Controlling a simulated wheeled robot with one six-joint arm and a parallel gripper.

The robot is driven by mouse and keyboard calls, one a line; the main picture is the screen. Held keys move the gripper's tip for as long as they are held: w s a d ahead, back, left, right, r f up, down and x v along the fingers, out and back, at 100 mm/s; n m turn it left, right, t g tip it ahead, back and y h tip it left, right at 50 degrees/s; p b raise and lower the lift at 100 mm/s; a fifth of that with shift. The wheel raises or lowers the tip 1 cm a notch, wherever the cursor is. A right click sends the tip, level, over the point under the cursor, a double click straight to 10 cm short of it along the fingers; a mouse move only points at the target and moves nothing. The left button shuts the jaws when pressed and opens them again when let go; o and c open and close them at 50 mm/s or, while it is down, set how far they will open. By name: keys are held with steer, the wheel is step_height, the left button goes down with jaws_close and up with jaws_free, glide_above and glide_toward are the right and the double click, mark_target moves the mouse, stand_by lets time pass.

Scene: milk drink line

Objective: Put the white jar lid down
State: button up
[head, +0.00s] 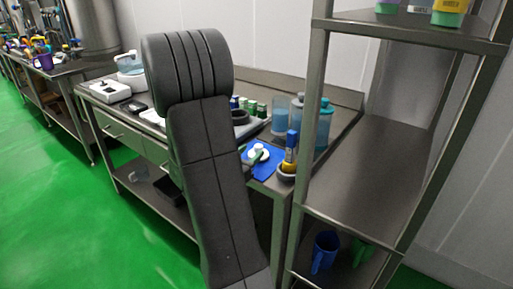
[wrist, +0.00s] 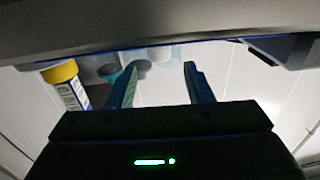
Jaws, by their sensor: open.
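In the head view, small white round pieces (head: 258,152) sit on or just above a blue mat (head: 264,170) at the right end of the steel table. One of them looks like the white jar lid, but they are too small to tell apart. In the wrist view, my gripper (wrist: 162,70) has its two fingers spread, with no lid visible between them. In the head view my arm covers the middle of the table, and I cannot make out the gripper clearly.
Clear blue-tinted containers (head: 323,128) stand behind. A steel shelf rack (head: 311,150) rises close on the right. Green-topped small jars (head: 250,107) stand farther back. The green floor at left is clear.

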mark_target(259, 145)
steer(key=v, duration=0.6)
steer(key=shift+s, duration=0.15)
steer(key=x, duration=1.2)
steer(key=shift+r+p, duration=0.35)
steer(key=shift+r, duration=1.2)
